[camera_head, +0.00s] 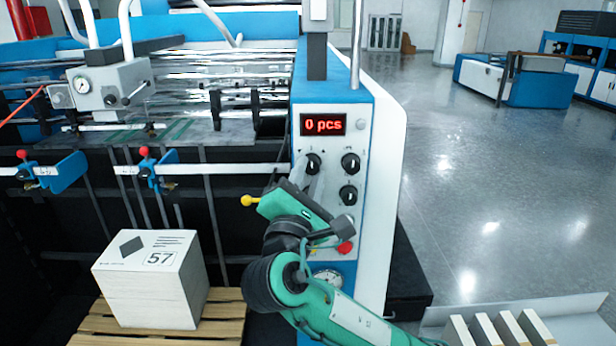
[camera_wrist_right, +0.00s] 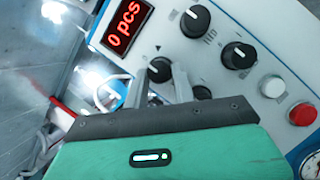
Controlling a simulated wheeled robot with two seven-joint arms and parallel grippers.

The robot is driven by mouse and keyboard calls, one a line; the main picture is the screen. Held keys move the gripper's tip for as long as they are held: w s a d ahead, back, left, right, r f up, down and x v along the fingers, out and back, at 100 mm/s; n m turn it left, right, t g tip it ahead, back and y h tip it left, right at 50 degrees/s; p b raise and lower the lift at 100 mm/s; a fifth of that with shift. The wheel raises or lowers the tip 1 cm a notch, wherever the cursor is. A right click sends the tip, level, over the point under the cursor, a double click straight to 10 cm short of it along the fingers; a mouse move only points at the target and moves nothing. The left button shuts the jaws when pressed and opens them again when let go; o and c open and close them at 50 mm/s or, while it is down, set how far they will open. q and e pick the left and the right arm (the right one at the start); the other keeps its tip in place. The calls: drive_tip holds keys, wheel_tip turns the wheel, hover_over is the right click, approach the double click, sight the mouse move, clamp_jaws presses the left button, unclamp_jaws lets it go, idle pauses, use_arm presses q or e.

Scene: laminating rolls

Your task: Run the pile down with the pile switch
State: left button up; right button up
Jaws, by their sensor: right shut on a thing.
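The control panel (camera_head: 333,145) stands at the middle of the head view, with a red display (camera_head: 323,124) reading "0 pcs". Several black rotary knobs sit below the display. My right gripper (camera_head: 315,183) reaches up to the upper-left knob (camera_head: 312,162). In the right wrist view its two grey fingers (camera_wrist_right: 170,82) are shut on that same knob (camera_wrist_right: 159,69), partly covering it. Which knob is the pile switch cannot be read. The pile (camera_head: 150,279), a white block marked "57", rests on a wooden pallet (camera_head: 231,323) at the lower left. My left gripper is not in view.
A red button (camera_head: 345,247) and a gauge (camera_head: 328,279) lie close to my right wrist. A yellow-tipped lever (camera_head: 248,201) sticks out left of the gripper. White blocks (camera_head: 495,330) stand at the lower right. The floor (camera_head: 480,200) on the right is open.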

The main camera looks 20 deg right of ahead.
drive_tip(key=o, duration=1)
drive_tip(key=b+v, duration=0.4)
drive_tip(key=v, duration=1)
drive_tip(key=shift+w, duration=0.15)
